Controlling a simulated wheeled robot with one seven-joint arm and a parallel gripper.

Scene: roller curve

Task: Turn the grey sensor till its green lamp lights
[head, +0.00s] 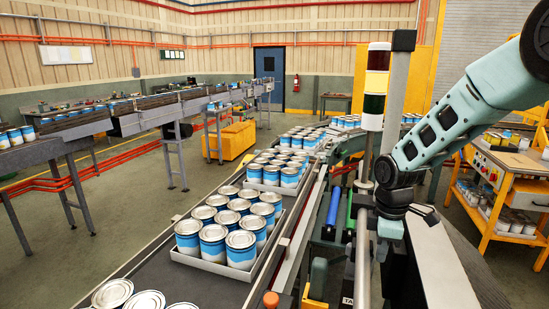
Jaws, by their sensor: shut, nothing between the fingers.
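My arm comes in from the upper right and bends down beside the conveyor. My gripper (382,250) is small and dark below the last pale green arm part, close to an upright grey post. It is shut with nothing visible in it. I cannot pick out the grey sensor or its lamp for sure; the arm and the posts crowd that spot. No lit green lamp shows there. Whether the gripper touches anything is too small to tell.
A conveyor carries trays (211,268) of blue-and-white cans (213,247) along the left of my arm. An orange knob (271,299) is at the front. An orange cart (505,180) stands right.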

